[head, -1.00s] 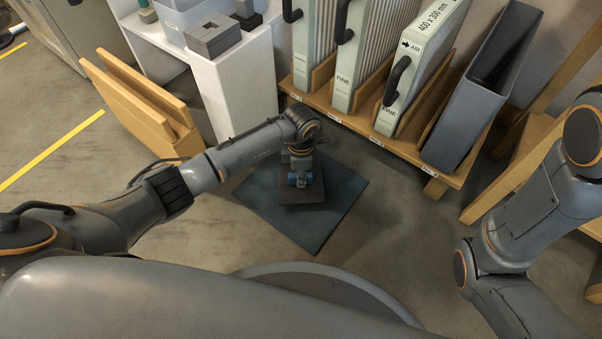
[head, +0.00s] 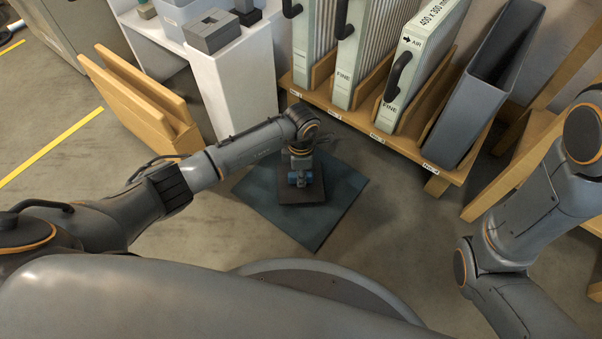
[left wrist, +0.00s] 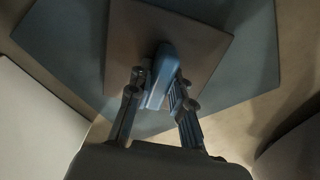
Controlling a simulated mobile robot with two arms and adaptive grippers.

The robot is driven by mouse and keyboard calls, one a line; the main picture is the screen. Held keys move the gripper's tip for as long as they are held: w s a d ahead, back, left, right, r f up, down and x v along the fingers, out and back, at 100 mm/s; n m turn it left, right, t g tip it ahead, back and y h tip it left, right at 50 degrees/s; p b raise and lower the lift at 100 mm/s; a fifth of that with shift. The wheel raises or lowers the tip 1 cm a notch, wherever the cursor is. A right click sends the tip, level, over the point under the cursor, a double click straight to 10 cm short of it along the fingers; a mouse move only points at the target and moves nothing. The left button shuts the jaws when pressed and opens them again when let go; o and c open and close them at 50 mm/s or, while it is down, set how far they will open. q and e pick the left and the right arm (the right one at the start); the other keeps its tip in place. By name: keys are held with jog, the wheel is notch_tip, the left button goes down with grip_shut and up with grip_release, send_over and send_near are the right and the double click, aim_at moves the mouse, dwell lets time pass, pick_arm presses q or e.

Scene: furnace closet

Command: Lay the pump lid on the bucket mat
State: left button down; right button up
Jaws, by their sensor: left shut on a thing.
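The pump lid (head: 313,192) is a dark, flat square plate with a blue handle on top. It lies flat over the middle of the bucket mat (head: 338,217), a dark blue-grey square on the floor. My left gripper (head: 300,180) is directly above the lid. In the left wrist view my left gripper (left wrist: 160,92) has its fingers on both sides of the blue handle, shut on it. The lid (left wrist: 205,45) is turned slightly against the mat (left wrist: 60,50) there. I cannot tell whether the lid touches the mat. My right gripper is out of view.
A wooden rack (head: 440,165) with filters and a grey bin (head: 480,90) stands behind the mat. A white stand (head: 237,90) with a grey block (head: 212,32) is behind left, beside wooden boards (head: 140,100). Clear floor lies right of the mat.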

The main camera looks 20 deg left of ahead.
pick_arm(q)
jog(key=shift+f, duration=0.25)
jog(key=c, duration=1.1)
grip_release()
jog(key=shift+c, duration=0.2)
notch_tip(320, 180, up, 12)
